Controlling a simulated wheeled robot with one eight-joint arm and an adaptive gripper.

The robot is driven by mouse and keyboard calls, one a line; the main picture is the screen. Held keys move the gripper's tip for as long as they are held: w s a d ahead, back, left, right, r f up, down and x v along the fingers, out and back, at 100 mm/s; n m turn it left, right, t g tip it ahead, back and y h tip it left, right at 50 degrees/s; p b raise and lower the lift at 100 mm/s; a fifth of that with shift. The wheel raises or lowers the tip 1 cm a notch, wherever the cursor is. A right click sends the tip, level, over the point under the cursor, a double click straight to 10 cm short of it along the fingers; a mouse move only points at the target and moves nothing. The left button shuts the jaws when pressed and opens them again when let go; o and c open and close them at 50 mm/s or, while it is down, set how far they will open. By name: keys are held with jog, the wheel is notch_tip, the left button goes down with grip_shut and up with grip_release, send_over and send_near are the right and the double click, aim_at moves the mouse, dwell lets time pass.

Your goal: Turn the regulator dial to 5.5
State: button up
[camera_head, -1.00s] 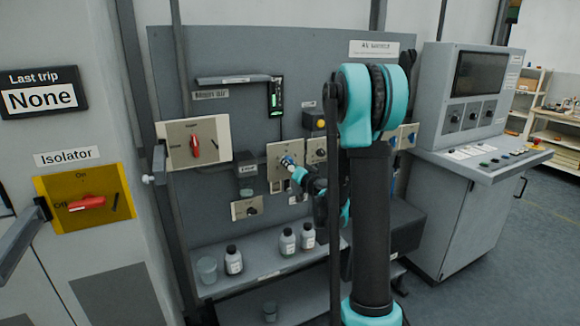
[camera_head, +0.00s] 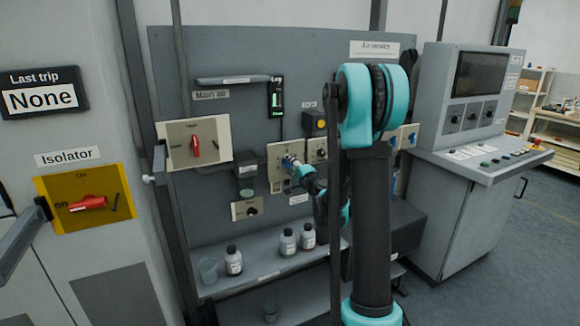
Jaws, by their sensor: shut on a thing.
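A pale plate (camera_head: 276,178) on the grey panel carries the dial that my gripper is at. My gripper (camera_head: 291,163) reaches this plate from the right and is shut on the dial. The dial itself is mostly hidden by the gripper, and its scale and setting are too small to read. My arm's upright link and teal joints cover the panel just right of the gripper.
A red-handled switch plate (camera_head: 213,143) is left of the gripper. A shelf (camera_head: 262,278) with several bottles and a cup (camera_head: 207,270) is below. A yellow isolator plate (camera_head: 118,180) is far left, and a console (camera_head: 460,190) stands right.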

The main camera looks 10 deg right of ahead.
jog(key=shift+m, duration=0.6)
jog(key=o, duration=1.2)
jog(key=shift+c, duration=0.2)
jog(key=v, duration=1.2)
jog(key=shift+a, duration=0.1)
